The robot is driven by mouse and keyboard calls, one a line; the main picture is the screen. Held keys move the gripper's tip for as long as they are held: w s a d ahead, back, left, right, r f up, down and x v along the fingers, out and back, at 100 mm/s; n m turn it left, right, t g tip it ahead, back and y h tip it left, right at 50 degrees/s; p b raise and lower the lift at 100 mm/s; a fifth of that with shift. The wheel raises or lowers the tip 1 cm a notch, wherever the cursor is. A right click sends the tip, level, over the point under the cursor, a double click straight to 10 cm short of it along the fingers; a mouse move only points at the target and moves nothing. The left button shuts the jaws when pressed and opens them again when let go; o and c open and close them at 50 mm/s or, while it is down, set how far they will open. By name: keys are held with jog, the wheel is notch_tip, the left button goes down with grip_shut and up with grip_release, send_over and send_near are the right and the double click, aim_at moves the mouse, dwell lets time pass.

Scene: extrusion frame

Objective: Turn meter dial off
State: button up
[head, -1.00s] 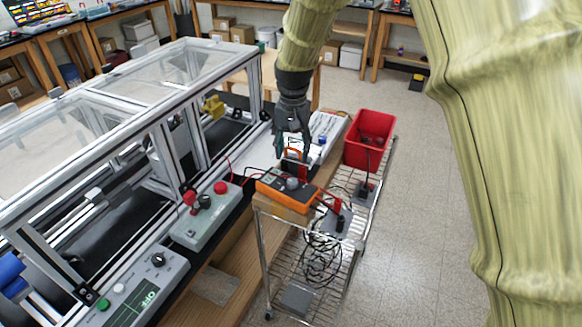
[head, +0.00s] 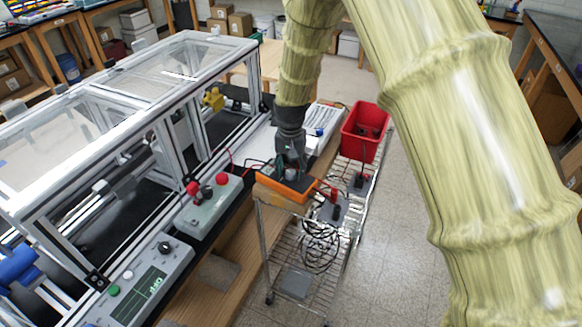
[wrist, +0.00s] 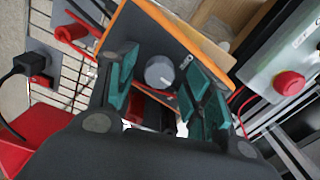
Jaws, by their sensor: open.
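The orange and dark meter (head: 287,185) lies on top of the wire cart beside the wooden bench edge. In the wrist view the meter's dark face (wrist: 150,38) fills the upper middle, with its round grey dial (wrist: 159,72) showing between my fingers. A pale pointer mark sits to the right of the dial. My gripper (wrist: 162,100) is open, with its green pads on either side of the dial and apart from it. In the head view my gripper (head: 291,165) is right over the meter and hides part of its face.
A red bin (head: 365,132) stands behind the meter on the wire cart (head: 300,250). Red and black leads run from the meter. A grey control box (head: 208,205) with red knobs and the framed enclosure (head: 130,100) stand to the left. Open floor lies to the right.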

jog(key=shift+w+f, duration=0.1)
jog(key=shift+f, duration=0.1)
jog(key=shift+s+r, duration=0.15)
jog(key=shift+s, duration=0.05)
jog(key=shift+w, duration=0.1)
jog(key=c, duration=1)
jog(key=shift+n, duration=0.9)
dwell(0.6)
jog(key=o, duration=1)
